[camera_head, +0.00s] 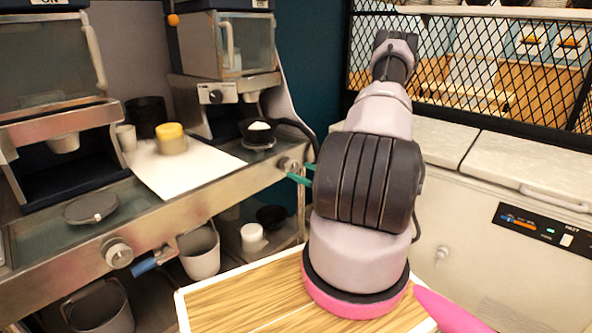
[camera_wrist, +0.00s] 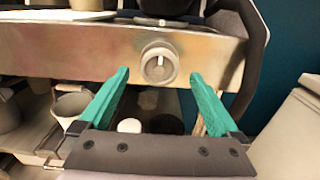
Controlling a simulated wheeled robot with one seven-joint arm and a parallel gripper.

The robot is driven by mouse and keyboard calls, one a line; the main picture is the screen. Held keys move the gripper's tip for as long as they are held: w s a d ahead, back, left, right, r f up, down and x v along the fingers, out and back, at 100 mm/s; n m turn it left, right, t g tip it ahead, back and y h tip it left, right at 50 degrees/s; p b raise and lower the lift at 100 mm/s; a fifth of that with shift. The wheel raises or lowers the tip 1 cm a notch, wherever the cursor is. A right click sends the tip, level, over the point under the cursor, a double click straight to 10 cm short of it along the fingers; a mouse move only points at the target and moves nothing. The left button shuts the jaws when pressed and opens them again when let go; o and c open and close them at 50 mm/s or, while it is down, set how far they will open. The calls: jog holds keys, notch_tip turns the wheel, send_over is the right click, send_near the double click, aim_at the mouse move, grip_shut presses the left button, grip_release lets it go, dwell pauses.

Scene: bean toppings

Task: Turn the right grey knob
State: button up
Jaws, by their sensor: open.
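The right grey knob (camera_head: 286,164) sits on the metal front panel of the counter, near its right end. In the wrist view the knob (camera_wrist: 159,63) is round with a raised bar and lies ahead of my gripper (camera_wrist: 160,75), between the lines of its two green fingers. The fingers are open and nothing is held. In the head view my gripper (camera_head: 304,174) is just right of the knob, partly hidden behind my arm. I cannot tell whether a finger touches the knob.
A second grey knob (camera_head: 117,252) is on the panel's left part, beside a blue handle (camera_head: 146,266). Below are a grey bucket (camera_head: 199,252) and a white container (camera_head: 252,237). A white freezer (camera_head: 482,250) stands right.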

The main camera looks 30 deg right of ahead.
aim_at(295, 168)
jog(key=shift+x, duration=1.65)
jog(key=shift+c, duration=0.3)
jog(key=c, duration=1.3)
